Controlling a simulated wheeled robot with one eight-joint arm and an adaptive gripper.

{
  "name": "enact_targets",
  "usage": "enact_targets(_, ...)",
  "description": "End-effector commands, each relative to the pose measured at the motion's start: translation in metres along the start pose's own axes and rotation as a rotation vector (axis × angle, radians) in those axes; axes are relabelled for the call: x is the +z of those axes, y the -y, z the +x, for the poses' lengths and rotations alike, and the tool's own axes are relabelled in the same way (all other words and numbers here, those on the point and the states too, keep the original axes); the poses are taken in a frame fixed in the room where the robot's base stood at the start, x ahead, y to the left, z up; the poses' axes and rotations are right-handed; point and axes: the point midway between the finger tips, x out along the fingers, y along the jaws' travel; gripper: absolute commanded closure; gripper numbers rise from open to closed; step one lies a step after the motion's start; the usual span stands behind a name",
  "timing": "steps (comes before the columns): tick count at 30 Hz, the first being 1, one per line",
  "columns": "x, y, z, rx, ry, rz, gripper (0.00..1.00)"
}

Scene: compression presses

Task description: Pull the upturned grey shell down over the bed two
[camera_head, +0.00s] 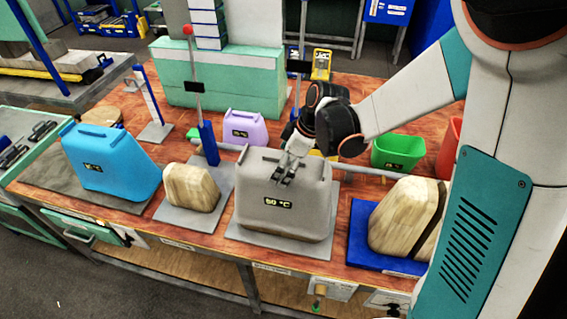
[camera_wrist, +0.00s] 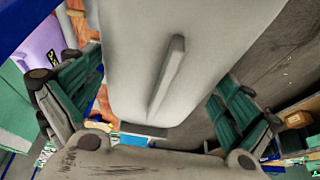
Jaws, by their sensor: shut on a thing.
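The grey shell (camera_head: 268,205) is a boxy cover with a dark "50 °C" display on its front. It stands over a grey base plate (camera_head: 262,244), closed side up. What lies under it is hidden, and I cannot tell whether its lower rim fully touches the plate. My gripper (camera_head: 284,177) is at the shell's upper part, fingers pointing down. In the wrist view, the pale shell (camera_wrist: 135,65) with its raised ridge fills the middle between the two green-padded fingers of my gripper (camera_wrist: 155,105). My gripper is shut on the shell; the exact contact is not clear.
A blue shell (camera_head: 105,165) stands at left. A bare wooden form (camera_head: 192,187) is left of the grey shell; another wooden form (camera_head: 398,218) is on a blue plate (camera_head: 360,245) at right. A purple shell (camera_head: 243,129), green bin (camera_head: 397,153) and upright posts stand behind.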

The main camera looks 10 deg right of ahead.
Motion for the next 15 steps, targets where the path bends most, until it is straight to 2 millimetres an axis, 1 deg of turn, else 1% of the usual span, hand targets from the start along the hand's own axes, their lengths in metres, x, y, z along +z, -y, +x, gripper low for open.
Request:
enact_targets(12,0.0023,0.0,0.0057,0.0,0.0,0.0,0.5)
enact_targets(13,0.0023,0.0,0.0057,0.0,0.0,0.0,0.0)
enact_targets(15,0.0021,0.0,0.0052,0.0,0.0,0.0,0.0)
